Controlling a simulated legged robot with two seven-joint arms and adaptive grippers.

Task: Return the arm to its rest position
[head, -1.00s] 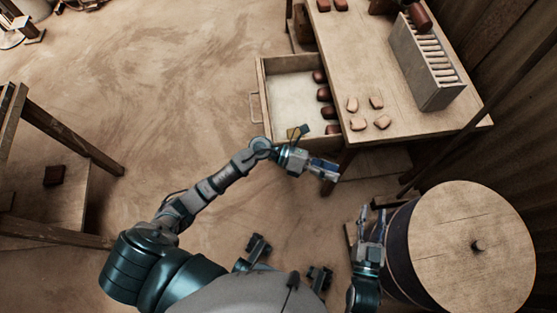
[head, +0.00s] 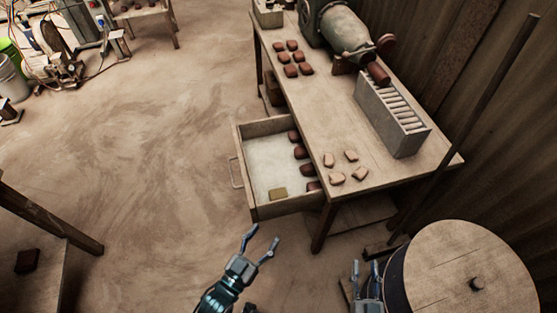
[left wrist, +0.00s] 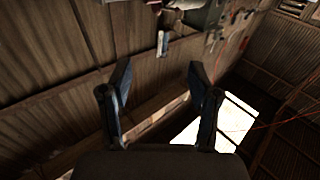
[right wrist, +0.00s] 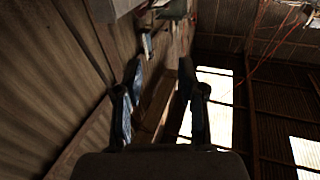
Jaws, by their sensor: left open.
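My left gripper (head: 262,238) is low in the middle of the head view, in front of the open drawer and apart from it. Its fingers are spread and empty. Most of both arms is out of view.
The workbench (head: 326,123) carries tiles, a slotted box (head: 388,118) and a machine (head: 344,31). The drum (head: 463,262) stands close by my right gripper.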

